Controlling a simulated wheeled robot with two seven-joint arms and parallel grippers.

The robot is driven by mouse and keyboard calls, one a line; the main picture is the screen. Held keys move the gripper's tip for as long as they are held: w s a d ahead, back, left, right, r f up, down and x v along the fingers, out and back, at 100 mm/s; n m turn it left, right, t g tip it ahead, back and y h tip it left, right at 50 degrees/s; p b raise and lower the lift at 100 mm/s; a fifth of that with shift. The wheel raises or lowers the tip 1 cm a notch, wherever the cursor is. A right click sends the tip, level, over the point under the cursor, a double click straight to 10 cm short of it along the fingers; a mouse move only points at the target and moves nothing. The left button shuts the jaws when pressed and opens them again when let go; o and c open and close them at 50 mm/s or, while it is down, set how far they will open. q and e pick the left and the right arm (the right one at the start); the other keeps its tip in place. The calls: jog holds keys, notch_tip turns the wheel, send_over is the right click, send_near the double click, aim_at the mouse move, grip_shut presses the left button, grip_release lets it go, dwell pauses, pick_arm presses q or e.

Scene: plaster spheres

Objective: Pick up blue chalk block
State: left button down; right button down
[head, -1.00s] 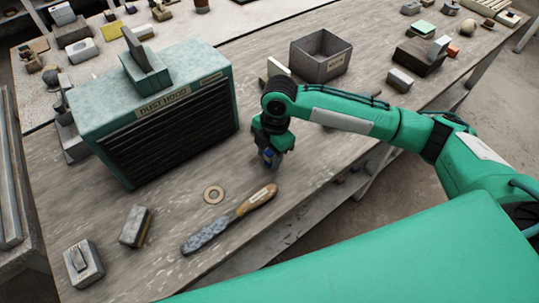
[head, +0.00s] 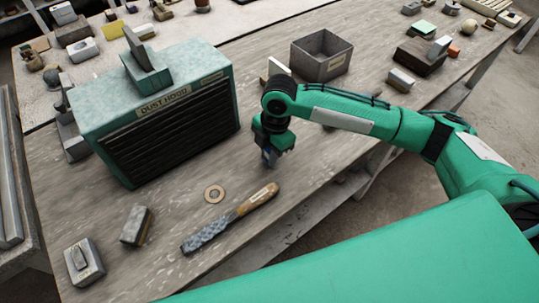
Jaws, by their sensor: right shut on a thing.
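My right gripper (head: 269,160) points down over the workbench, to the right of the dust hood and beyond the wooden-handled rasp. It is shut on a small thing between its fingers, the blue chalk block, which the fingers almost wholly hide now. I cannot tell whether the block still touches the bench top. My left gripper is not in view.
The green dust hood (head: 160,120) stands left of my gripper. A grey open bin (head: 321,66) is behind it. Bare bench (head: 330,180) lies to the right.

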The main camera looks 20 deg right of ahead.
pick_arm(q)
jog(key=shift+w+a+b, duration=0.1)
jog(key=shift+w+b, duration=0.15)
jog(key=shift+b, duration=0.05)
pick_arm(e)
notch_tip(320, 180, up, 19)
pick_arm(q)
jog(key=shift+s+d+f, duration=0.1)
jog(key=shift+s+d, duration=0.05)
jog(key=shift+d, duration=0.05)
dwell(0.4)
